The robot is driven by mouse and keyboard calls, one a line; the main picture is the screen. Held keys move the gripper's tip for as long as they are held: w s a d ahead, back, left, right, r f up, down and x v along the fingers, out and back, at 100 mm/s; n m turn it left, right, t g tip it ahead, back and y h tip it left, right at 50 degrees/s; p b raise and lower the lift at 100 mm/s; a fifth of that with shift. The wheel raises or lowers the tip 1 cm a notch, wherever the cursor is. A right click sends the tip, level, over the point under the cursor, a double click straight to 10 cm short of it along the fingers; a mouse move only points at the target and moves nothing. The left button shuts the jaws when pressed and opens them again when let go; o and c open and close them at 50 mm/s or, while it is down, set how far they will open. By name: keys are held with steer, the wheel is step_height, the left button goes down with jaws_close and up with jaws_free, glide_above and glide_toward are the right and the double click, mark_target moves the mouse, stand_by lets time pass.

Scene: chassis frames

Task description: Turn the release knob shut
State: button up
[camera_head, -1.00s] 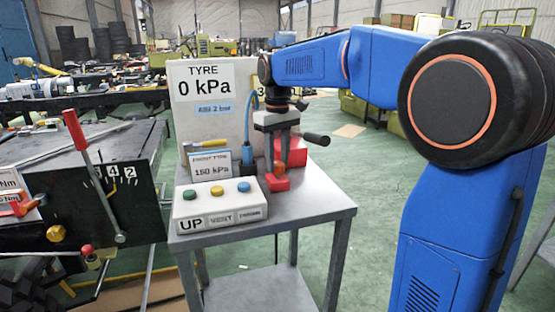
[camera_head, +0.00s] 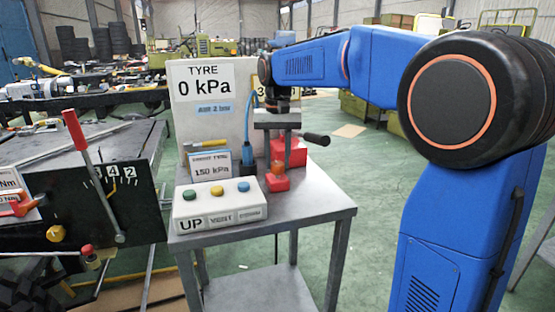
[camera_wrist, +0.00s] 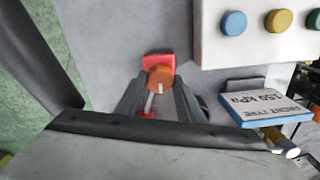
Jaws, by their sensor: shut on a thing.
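The small orange knob (camera_head: 278,167) stands on a red base (camera_head: 276,183) on the grey cart, right of the button box. My gripper (camera_wrist: 159,82) points down over it and is shut on the orange knob, which also shows in the wrist view (camera_wrist: 160,75) between the two dark fingers. A pale line runs across the knob towards the gripper. Part of the red base (camera_wrist: 158,61) shows beyond the knob. The fingers hide the knob's sides. In the head view my gripper (camera_head: 277,164) is partly hard to make out against the red parts.
A white box (camera_head: 220,207) with green, yellow and blue buttons stands at the cart's front. Behind are a 150 kPa sign (camera_head: 210,168), a blue hose (camera_head: 249,118) and the tyre panel (camera_head: 207,120) reading 0 kPa. A red-handled lever (camera_head: 76,130) stands left.

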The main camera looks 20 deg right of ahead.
mark_target(278, 163)
stand_by(0.4)
steer(key=o, duration=1.1)
steer(key=shift+c, duration=0.2)
steer(key=shift+r, duration=0.1)
step_height(278, 163, up, 17)
steer(key=shift+r, duration=0.15)
